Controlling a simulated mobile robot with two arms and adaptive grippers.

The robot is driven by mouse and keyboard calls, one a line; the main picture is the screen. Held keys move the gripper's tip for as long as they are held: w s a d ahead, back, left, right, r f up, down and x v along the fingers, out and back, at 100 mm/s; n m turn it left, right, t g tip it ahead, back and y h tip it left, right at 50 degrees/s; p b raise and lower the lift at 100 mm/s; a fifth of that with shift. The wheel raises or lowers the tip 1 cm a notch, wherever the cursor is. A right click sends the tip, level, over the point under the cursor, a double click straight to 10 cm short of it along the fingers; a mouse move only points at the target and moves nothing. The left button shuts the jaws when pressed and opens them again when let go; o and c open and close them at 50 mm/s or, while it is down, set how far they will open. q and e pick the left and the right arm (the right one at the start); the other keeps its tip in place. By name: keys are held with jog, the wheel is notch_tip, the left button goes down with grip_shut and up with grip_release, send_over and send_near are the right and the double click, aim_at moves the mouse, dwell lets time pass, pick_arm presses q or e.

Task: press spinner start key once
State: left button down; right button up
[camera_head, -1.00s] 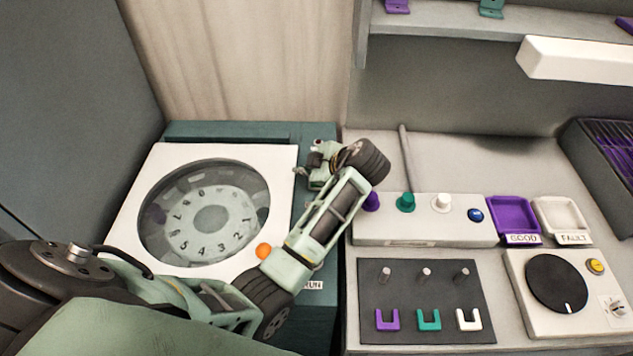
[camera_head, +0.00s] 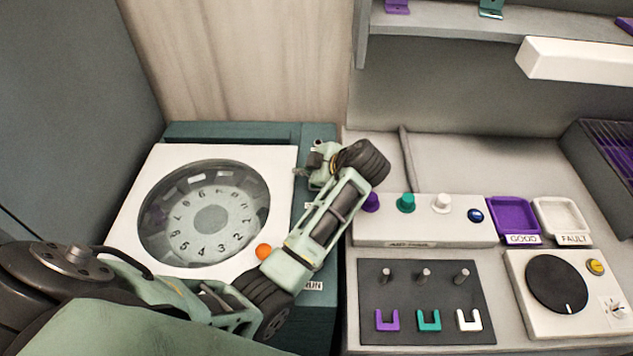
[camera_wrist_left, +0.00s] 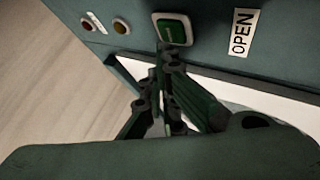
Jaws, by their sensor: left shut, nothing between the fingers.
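The spinner (camera_head: 125,232) is a teal cabinet with a white top and a round window over a numbered disc (camera_head: 210,219). In the left wrist view a green key (camera_wrist_left: 172,29) with a pale rim sits on the teal panel, taken to be the start key. My left gripper (camera_head: 303,171) is over the spinner's back right corner, shut and empty. In the wrist view its fingertips (camera_wrist_left: 162,58) are just below the key's lower edge; I cannot tell whether they touch it. The key is hidden in the head view. My right gripper is not in view.
A red light (camera_wrist_left: 87,24) and an amber light (camera_wrist_left: 120,26) lie left of the key, an OPEN label (camera_wrist_left: 242,32) right. A bench with a peg board (camera_head: 375,340) and trays stands right.

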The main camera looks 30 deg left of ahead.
pick_arm(q)
jog(key=shift+f+b, duration=0.3)
jog(key=shift+f, duration=0.15)
